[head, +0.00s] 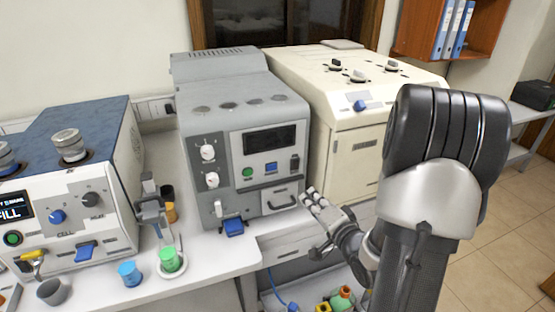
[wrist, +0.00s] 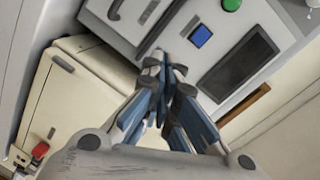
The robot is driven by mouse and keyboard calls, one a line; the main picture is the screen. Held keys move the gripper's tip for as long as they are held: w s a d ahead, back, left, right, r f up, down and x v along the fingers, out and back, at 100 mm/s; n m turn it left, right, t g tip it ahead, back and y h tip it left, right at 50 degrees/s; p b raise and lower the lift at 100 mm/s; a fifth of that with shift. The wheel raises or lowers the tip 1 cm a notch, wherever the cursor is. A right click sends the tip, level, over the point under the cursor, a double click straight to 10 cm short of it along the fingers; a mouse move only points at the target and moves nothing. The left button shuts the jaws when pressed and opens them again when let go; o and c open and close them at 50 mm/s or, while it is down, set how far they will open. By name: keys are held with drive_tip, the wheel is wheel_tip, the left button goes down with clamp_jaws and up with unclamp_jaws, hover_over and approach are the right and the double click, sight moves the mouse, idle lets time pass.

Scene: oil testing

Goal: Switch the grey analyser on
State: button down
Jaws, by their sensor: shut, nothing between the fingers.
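The grey analyser (head: 215,165) stands on the bench, left of the cream machine. Its screen (head: 269,139) is dark. Below the screen sit a green button (head: 247,172), a blue button (head: 271,167) and a dark switch (head: 295,163) at the right. My gripper (head: 308,193) is just right of and below that switch in the head view. In the wrist view my gripper (wrist: 168,68) is shut and empty, in front of the panel beside the blue button (wrist: 200,36). Its fingers cover the panel there, so the switch and any contact are hidden.
The cream machine (head: 355,150) stands right of the analyser. A blue-topped machine (head: 100,190) stands at the left. A green-capped container (head: 171,262) and a blue-capped one (head: 129,273) are on the front of the bench. A blue connector (head: 234,228) is at the analyser's foot.

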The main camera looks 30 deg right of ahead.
drive_tip(key=s+m+t, duration=0.1)
drive_tip(key=m, duration=0.1)
drive_tip(key=s+d+m+t, duration=0.1)
drive_tip(key=s, duration=0.1)
drive_tip(key=s+d+m+t+h, duration=0.1)
drive_tip(key=m, duration=0.1)
drive_tip(key=shift+s+r+m, duration=0.2)
drive_tip(key=shift+r+m, duration=0.05)
drive_tip(key=shift+m, duration=0.05)
drive_tip(key=shift+w, duration=0.1)
drive_tip(key=b, duration=0.2)
approach(298, 159)
drive_tip(key=x, duration=0.4)
drive_tip(key=shift+w+f, duration=0.1)
drive_tip(key=shift+w, duration=0.1)
drive_tip(key=shift+w+d+h, duration=0.2)
drive_tip(key=shift+w+h, duration=0.1)
drive_tip(key=shift+w, duration=0.25)
drive_tip(key=shift+w+d+r, duration=0.1)
drive_tip(key=shift+w+r, duration=0.15)
drive_tip(key=shift+w, duration=0.05)
